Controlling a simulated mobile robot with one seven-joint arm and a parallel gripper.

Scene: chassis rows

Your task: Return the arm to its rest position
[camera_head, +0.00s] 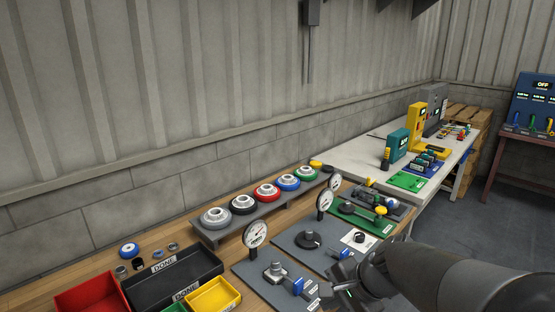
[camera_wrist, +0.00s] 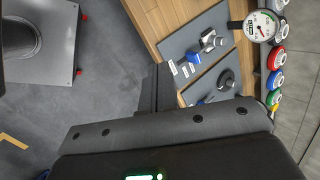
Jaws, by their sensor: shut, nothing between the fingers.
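My arm (camera_head: 425,278) reaches in from the lower right of the head view, dark and bent low over the front of the wooden bench. My gripper (camera_head: 328,291) is at its end, beside the nearest grey plate with a blue-handled valve. In the wrist view its dark fingers (camera_wrist: 157,88) are together with nothing held, over the bench's front edge and the grey floor. How high it is above the plate I cannot tell.
Grey plates (camera_head: 262,285) with gauges and valves stand close to my gripper. A rack (camera_head: 208,239) of coloured round parts is behind them. A black DONE tray (camera_head: 140,290), a red bin (camera_head: 88,297) and a yellow bin (camera_head: 213,297) are left. Open floor (camera_head: 500,215) is right.

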